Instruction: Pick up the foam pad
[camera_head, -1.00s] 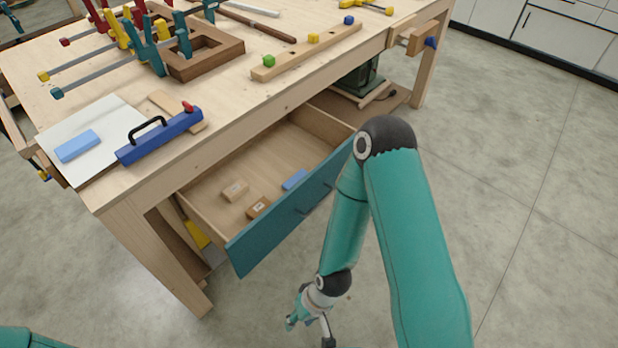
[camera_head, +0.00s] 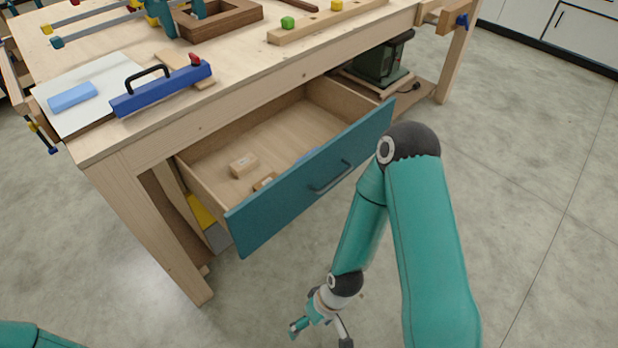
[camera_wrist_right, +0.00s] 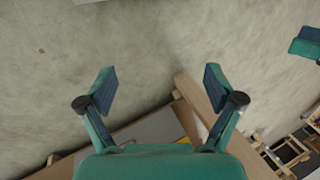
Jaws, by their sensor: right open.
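A light blue pad (camera_head: 73,97) lies flat on a white board on the workbench, at its left front corner. Another blue piece (camera_head: 307,154) is in the open drawer, mostly hidden by the drawer front. I cannot tell which is the foam pad. My right gripper (camera_head: 320,335) is low over the floor, in front of the drawer and apart from both. In the right wrist view its fingers (camera_wrist_right: 158,85) are spread and empty. Teal parts at that view's right edge look like my left gripper (camera_wrist_right: 306,44), cut off there. Its jaws do not show clearly.
The teal drawer front (camera_head: 300,190) juts out from the workbench (camera_head: 200,115). Two wooden blocks are in the drawer. A blue tool with a black handle (camera_head: 160,88) lies beside the light blue pad. A bench leg (camera_head: 160,225) stands at left. Floor to the right is clear.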

